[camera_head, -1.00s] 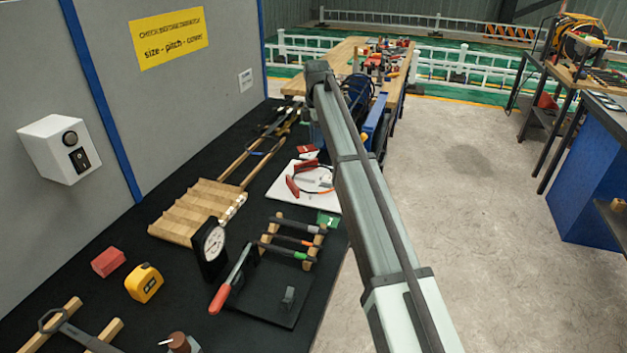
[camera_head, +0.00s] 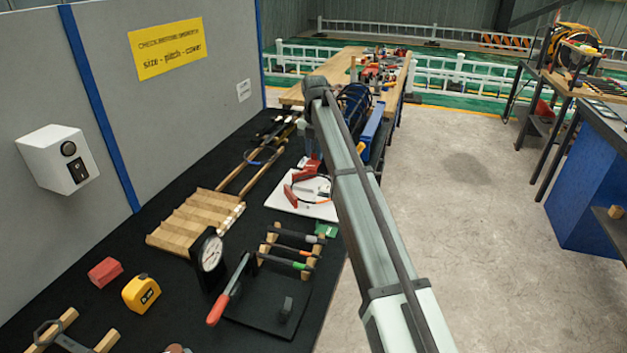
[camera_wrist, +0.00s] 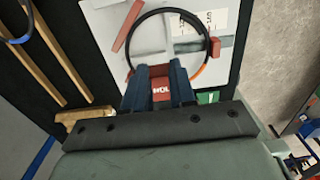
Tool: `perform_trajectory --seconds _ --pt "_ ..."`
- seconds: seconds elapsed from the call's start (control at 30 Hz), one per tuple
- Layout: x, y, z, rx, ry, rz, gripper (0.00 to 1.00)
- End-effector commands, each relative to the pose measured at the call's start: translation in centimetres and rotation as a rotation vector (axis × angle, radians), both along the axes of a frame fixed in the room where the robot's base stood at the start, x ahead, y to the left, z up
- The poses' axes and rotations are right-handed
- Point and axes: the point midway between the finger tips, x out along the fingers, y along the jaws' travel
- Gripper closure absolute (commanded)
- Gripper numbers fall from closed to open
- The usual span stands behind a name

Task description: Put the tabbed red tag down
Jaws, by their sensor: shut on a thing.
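My gripper (camera_wrist: 159,88) is shut on the red tag (camera_wrist: 162,86), which shows white lettering between the dark blue fingers in the wrist view. The tag's tab is not clear to see. In the head view, the tag (camera_head: 312,164) is a small red patch beside my arm, near the far edge of a white board (camera_head: 285,204). The board (camera_wrist: 95,20) also shows in the wrist view, just beyond the fingers. I cannot tell whether the tag touches anything.
On the board lie a black and orange cable loop (camera_wrist: 205,70) and a red-handled tool (camera_wrist: 127,25). A green tag (camera_wrist: 208,97) is beside the fingers. Wooden rods (camera_wrist: 55,60) lie left. A dial gauge (camera_head: 209,253) and rack of tools (camera_head: 290,250) stand nearer.

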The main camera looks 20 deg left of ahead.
Motion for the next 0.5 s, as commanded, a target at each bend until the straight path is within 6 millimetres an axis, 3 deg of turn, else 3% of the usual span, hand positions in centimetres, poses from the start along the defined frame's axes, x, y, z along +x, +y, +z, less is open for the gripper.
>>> perform_trajectory --seconds 0.2,0.5 --pt "-0.1 -0.1 -3.7 -0.001 0.002 -0.002 1.00" --pt "-0.1 0.0 -6.2 -0.001 0.001 -0.003 1.00"
